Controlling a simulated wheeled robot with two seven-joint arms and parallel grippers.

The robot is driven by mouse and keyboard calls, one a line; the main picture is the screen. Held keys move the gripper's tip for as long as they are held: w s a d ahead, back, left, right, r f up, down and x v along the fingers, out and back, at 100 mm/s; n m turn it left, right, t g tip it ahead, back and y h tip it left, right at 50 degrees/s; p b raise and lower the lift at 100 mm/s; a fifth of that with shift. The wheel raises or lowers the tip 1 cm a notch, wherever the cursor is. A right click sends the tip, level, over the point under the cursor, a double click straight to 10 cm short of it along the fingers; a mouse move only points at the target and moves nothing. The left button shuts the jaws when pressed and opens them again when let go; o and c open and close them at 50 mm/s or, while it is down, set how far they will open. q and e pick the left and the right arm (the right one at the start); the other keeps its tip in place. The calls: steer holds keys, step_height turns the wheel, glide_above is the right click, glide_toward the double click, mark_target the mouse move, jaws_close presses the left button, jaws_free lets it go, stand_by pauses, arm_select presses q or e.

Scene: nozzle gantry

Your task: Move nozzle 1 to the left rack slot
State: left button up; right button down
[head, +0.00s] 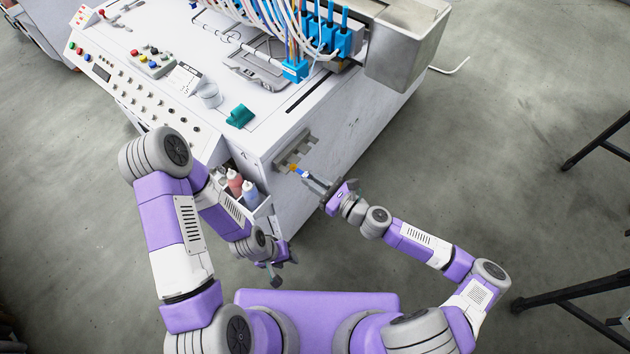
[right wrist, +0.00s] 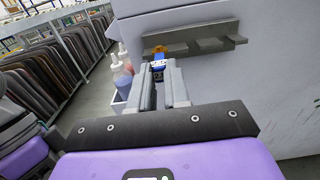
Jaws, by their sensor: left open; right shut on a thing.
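The nozzle (head: 303,174) is small and blue, with an orange end. My right gripper (head: 312,180) is shut on it, and it shows between the fingertips in the right wrist view (right wrist: 158,65). The grey rack (head: 298,146) is fixed to the white machine's side and also shows in the right wrist view (right wrist: 205,44). The nozzle's orange end is at the rack's left end; I cannot tell whether it is seated in the slot there. My left gripper (head: 274,281) is open and empty, low and away from the rack.
A white bin with several bottles (head: 250,190) hangs on the machine, left of the rack. The white machine (head: 330,130) carries blue nozzles with hoses (head: 318,38) and a green object (head: 240,116) on top. The floor to the right is clear up to dark stands (head: 600,140).

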mark_target(299, 173)
steer(key=shift+x, duration=1.2)
stand_by(0.7)
steer(key=shift+f, duration=0.2)
stand_by(0.8)
steer(key=c, duration=1)
jaws_free()
